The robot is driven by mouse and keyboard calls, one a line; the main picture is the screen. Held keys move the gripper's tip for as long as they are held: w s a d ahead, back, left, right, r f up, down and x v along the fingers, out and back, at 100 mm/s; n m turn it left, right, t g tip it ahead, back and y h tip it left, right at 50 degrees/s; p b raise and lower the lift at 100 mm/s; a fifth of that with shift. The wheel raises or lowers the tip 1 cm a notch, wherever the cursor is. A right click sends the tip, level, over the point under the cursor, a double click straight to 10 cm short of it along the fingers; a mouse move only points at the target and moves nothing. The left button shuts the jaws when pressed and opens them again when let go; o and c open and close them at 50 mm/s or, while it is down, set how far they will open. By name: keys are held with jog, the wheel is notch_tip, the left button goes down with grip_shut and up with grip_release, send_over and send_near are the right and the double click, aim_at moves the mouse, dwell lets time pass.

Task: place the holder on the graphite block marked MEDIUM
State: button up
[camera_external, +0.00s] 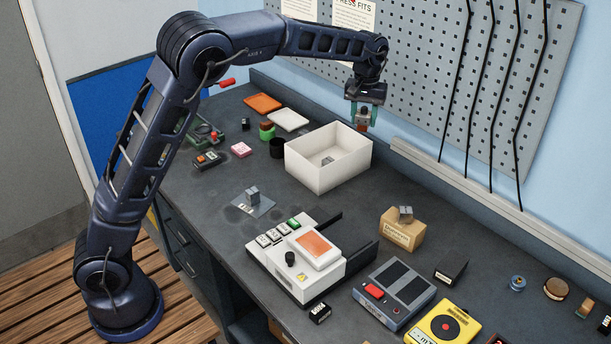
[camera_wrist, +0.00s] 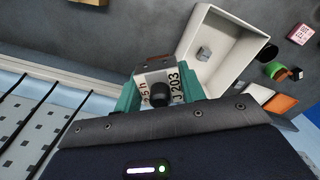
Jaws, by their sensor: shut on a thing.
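My gripper (camera_external: 367,115) is shut on a small holder (camera_wrist: 160,94) and holds it in the air near the back right side of the white bin. In the wrist view the holder has a black round knob and white labels with partly readable marks, between two teal fingers. Small grey blocks are in several places: one inside the bin (camera_external: 327,160), one on a thin grey plate (camera_external: 252,191) and one on a cardboard box (camera_external: 405,212). The bin block also shows in the wrist view (camera_wrist: 204,53). I cannot read MEDIUM on any block.
The open white bin (camera_external: 313,180) has high walls below my gripper. A white device with an orange screen (camera_external: 314,247), a grey two-pad device (camera_external: 396,289) and a yellow meter (camera_external: 446,322) stand toward the front. The pegboard (camera_external: 480,70) rises behind. Bare bench lies around the grey plate.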

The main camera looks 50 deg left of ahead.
jog(key=d+m, duration=0.4)
jog(key=d, duration=1.8)
jog(key=m, duration=0.2)
send_over(453, 262)
notch_tip(453, 262, down, 20)
jog(key=shift+f, duration=0.1)
jog(key=shift+f, duration=0.15)
jog(key=o, duration=1.3)
